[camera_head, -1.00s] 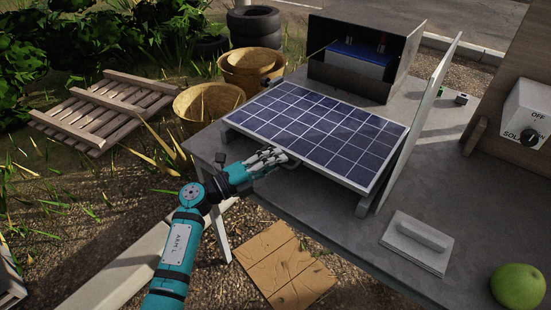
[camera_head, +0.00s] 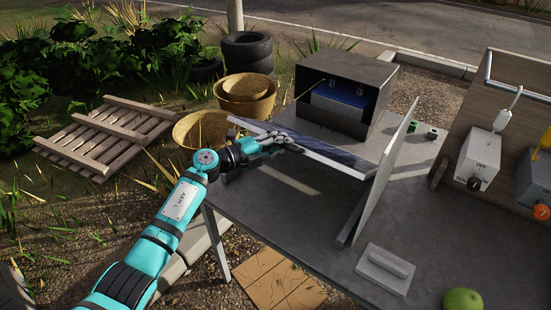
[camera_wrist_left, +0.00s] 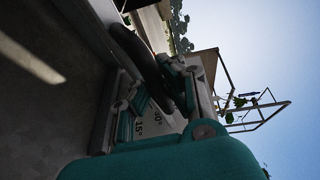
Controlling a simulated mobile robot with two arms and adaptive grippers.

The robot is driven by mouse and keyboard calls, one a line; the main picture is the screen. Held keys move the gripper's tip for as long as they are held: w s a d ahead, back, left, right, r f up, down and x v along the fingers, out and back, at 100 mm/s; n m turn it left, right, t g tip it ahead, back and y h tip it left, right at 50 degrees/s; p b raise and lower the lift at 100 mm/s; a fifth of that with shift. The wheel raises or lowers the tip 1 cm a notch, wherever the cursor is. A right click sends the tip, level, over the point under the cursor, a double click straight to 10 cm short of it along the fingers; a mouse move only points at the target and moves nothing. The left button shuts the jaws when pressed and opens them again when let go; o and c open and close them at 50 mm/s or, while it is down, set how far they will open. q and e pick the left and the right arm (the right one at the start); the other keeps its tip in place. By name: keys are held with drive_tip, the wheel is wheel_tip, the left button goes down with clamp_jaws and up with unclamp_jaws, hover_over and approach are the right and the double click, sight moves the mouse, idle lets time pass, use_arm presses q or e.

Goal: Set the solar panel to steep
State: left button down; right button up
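The solar panel (camera_head: 340,156) is on the grey table, with its near edge raised off the tabletop; I see its face at a shallow angle. My left gripper (camera_head: 283,143) is at the raised near edge. In the left wrist view a dark curved handle (camera_wrist_left: 138,55) runs between the fingers of my left gripper (camera_wrist_left: 155,95), which look closed around it. A pale upright board (camera_head: 387,170) stands at the panel's right side. In the wrist view its face carries the marks 30° and 15° (camera_wrist_left: 146,122). My right gripper is not in view.
An open metal box (camera_head: 378,75) with a blue battery (camera_head: 345,100) stands behind the panel. A grey block with a handle (camera_head: 385,268) and a green fruit (camera_head: 462,299) are at the front right. A switch box (camera_head: 478,160) is on the wooden board at right.

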use_arm(q)
drive_tip(key=w+r, duration=0.1)
drive_tip(key=r, duration=0.1)
drive_tip(key=w+d+r, duration=0.1)
drive_tip(key=r, duration=0.1)
drive_tip(key=w+d+r, duration=0.1)
drive_tip(key=shift+w+d+r, duration=0.1)
drive_tip(key=shift+w+r, duration=0.25)
drive_tip(key=shift+r, duration=0.05)
drive_tip(key=c, duration=1.9)
unclamp_jaws()
drive_tip(key=o, duration=0.6)
drive_tip(key=shift+s+a, duration=0.2)
drive_tip(key=shift+s, duration=0.05)
drive_tip(key=shift+c, duration=0.2)
drive_tip(key=shift+d+f, duration=0.1)
drive_tip(key=shift+f, duration=0.05)
drive_tip(key=v, duration=1.2)
drive_tip(key=shift+f, duration=0.1)
